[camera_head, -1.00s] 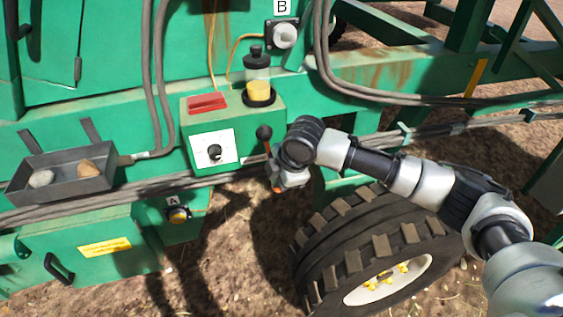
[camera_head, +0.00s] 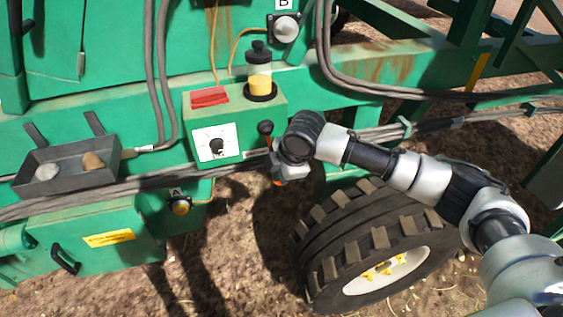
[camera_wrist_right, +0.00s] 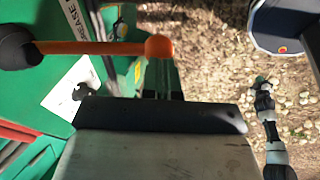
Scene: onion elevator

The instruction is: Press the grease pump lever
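The grease pump lever has a black knob (camera_head: 265,128) on an orange rod, at the right side of the green pump box (camera_head: 262,108). In the right wrist view, the orange rod (camera_wrist_right: 95,47) runs across the upper left, from the black knob (camera_wrist_right: 18,47) to an orange rounded end (camera_wrist_right: 159,47). My right gripper (camera_head: 277,178) is just below and right of the knob, close to the rod. I cannot tell if it touches the lever. Its fingers are not clearly visible, so its opening is unclear.
The box carries a red label (camera_head: 209,97), a dial panel (camera_head: 216,143) and a reservoir with yellow grease (camera_head: 260,86). Hoses (camera_head: 120,183) run below. A grey tray (camera_head: 62,187) with stones is at left, a large tyre (camera_head: 340,235) below my right arm.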

